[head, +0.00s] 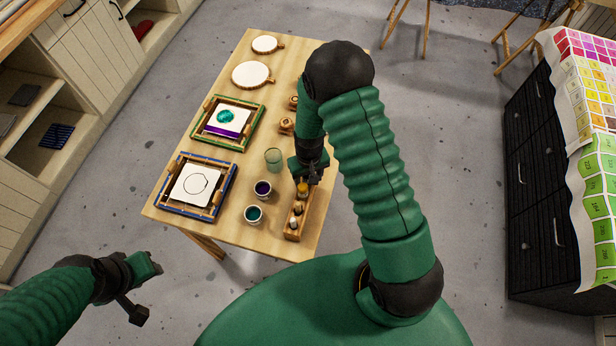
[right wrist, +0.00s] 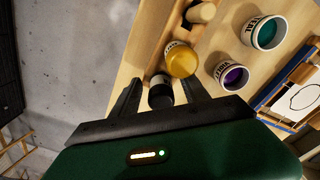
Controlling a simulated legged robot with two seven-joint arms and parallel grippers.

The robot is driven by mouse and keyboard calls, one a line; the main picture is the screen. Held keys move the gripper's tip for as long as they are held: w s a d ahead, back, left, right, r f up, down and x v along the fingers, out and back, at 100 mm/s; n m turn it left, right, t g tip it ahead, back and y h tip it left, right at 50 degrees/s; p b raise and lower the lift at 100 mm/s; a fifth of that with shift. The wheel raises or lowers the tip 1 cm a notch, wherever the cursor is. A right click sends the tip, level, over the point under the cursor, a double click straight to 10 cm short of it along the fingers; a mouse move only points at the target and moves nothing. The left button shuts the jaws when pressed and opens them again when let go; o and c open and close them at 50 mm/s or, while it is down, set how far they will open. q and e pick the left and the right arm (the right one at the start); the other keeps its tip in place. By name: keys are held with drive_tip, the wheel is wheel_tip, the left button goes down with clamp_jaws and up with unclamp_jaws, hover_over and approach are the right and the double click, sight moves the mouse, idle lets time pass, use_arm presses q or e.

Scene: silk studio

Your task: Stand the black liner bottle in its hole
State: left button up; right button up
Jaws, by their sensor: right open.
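The wooden bottle rack (head: 290,233) stands near the right edge of the table, with several bottles in a row. A yellow-topped bottle (head: 302,188) is toward its far end and shows large in the right wrist view (right wrist: 181,60). The black liner bottle (right wrist: 160,95) is between the fingers of my right gripper (right wrist: 160,98), just beside the yellow one. The gripper is open around it; its lower part and whether it sits in a hole are hidden. In the head view my right gripper (head: 313,176) hides it. My left gripper (head: 150,268) is off the table, low left.
Purple (head: 262,189) and teal (head: 253,214) paint cups and a clear green glass (head: 273,159) stand left of the rack. Two framed pieces (head: 170,203) lie farther left. Round hoops (head: 252,74) lie at the far end of the table.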

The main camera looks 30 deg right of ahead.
drive_tip(key=shift+r, duration=0.1)
drive_tip(key=shift+w+r, duration=0.1)
drive_tip(key=shift+r, duration=0.25)
wheel_tip(320, 180, up, 16)
drive_tip(key=b, duration=0.1)
drive_tip(key=shift+s, duration=0.25)
drive_tip(key=shift+f, duration=0.1)
